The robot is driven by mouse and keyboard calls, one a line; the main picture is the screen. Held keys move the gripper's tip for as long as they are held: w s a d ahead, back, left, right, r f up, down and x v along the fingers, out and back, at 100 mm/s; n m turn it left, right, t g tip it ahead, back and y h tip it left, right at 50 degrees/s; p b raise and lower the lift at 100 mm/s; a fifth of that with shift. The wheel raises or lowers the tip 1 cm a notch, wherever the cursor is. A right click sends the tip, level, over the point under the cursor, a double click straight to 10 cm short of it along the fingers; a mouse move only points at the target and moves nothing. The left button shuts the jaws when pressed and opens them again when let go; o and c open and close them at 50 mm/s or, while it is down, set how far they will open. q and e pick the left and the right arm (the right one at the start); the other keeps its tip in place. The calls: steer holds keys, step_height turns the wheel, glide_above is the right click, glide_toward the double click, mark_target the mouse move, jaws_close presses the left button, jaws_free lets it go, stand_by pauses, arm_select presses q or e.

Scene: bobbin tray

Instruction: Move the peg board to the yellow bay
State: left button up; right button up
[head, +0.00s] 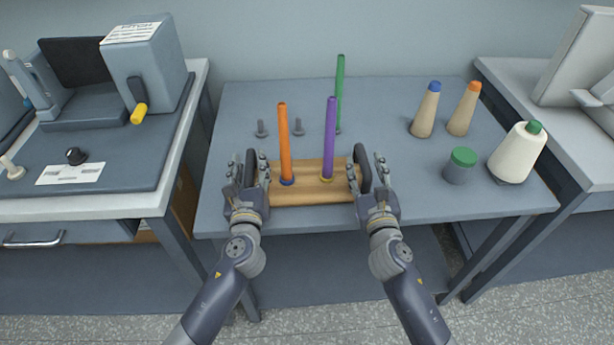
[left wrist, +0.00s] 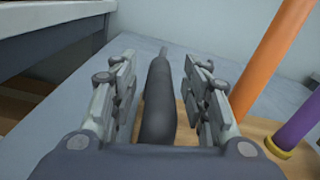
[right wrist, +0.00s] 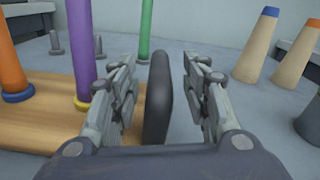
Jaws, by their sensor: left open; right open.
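The peg board (head: 308,192) is a wooden board lying on the grey table, with a dark handle at each end. An orange rod (head: 284,145) and a purple rod (head: 329,140) stand upright on it. My left gripper (head: 249,178) is open, with its fingers on either side of the left handle (left wrist: 158,105). My right gripper (head: 367,178) is open, with its fingers on either side of the right handle (right wrist: 157,100). Gaps show between handles and fingers in the wrist views. I cannot make out a yellow bay in any view.
A green rod (head: 340,90) and two short grey pegs (head: 299,128) stand behind the board. A side bench (head: 110,185) is at the left.

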arm_select(q)
steer(key=shift+w, duration=0.45)
arm_select(e)
steer(key=shift+w, duration=0.5)
arm_select(q)
jaws_close()
arm_select(e)
jaws_close()
arm_select(q)
steer(key=shift+a, duration=0.1)
steer(key=shift+r, duration=0.1)
arm_select(e)
steer(key=shift+r, duration=0.15)
